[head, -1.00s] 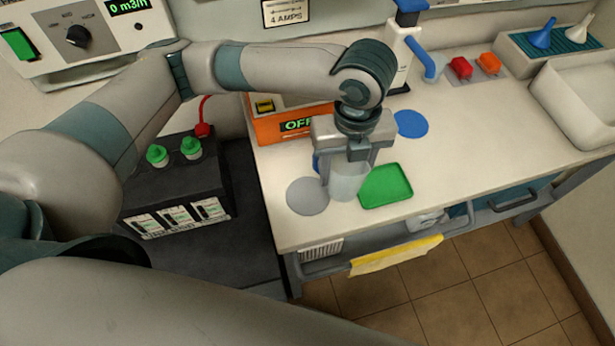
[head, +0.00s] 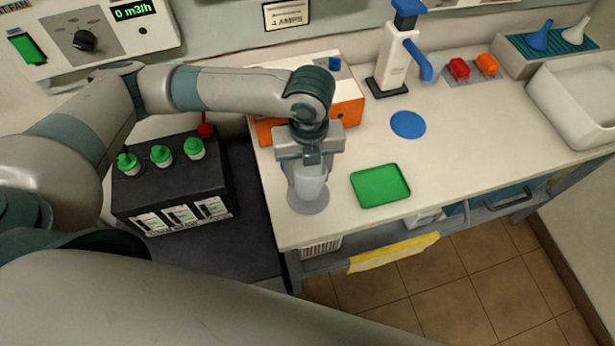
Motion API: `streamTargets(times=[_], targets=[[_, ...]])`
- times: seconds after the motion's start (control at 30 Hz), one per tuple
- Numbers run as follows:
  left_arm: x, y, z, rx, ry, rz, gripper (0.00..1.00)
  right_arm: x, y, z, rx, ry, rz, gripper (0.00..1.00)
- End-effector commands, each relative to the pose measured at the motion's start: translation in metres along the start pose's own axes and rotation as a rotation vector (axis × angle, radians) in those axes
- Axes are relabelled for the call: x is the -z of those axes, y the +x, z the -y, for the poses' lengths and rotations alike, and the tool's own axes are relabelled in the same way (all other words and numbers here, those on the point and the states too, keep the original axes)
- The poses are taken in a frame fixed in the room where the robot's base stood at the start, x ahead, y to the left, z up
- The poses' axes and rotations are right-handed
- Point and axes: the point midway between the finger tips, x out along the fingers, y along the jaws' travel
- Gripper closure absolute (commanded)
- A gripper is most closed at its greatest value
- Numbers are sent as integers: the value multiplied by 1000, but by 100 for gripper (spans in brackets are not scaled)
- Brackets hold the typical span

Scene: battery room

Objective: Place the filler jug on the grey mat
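The filler jug (head: 311,182) is a pale, translucent vessel. It is upright between the fingers of my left gripper (head: 308,172), which is shut on it. The grey mat (head: 307,208) is a round disc near the bench's left front corner. The jug is over the mat and covers much of it. I cannot tell whether the jug's base touches the mat or is a little above it. My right gripper is not in view.
A green tray (head: 380,186) lies just right of the mat. A blue round mat (head: 408,124) and a white dispenser (head: 395,62) are farther back. An orange-and-white charger (head: 347,100) stands behind my gripper. A black battery (head: 172,185) with green caps is left of the bench (head: 460,140).

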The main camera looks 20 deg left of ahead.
Motion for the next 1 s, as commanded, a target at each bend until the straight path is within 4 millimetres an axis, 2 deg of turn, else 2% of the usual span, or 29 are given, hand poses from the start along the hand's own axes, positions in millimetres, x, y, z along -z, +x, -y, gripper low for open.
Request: streamTargets(times=[0.13, 0.3, 0.7, 0.73, 0.8, 1.0], targets=[[1, 17, -1, -4, -2, -2, 72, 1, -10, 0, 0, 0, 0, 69], [1, 31, 0, -2, 0, -1, 72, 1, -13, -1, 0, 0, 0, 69], [0, 35, 0, -2, 0, 0, 72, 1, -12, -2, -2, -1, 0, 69], [0, 35, 0, -2, 0, 0, 47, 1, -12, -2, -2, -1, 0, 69], [0, 35, 0, -2, 0, 1, 30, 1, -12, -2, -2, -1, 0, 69], [0, 35, 0, -2, 0, 1, 30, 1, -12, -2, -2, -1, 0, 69]])
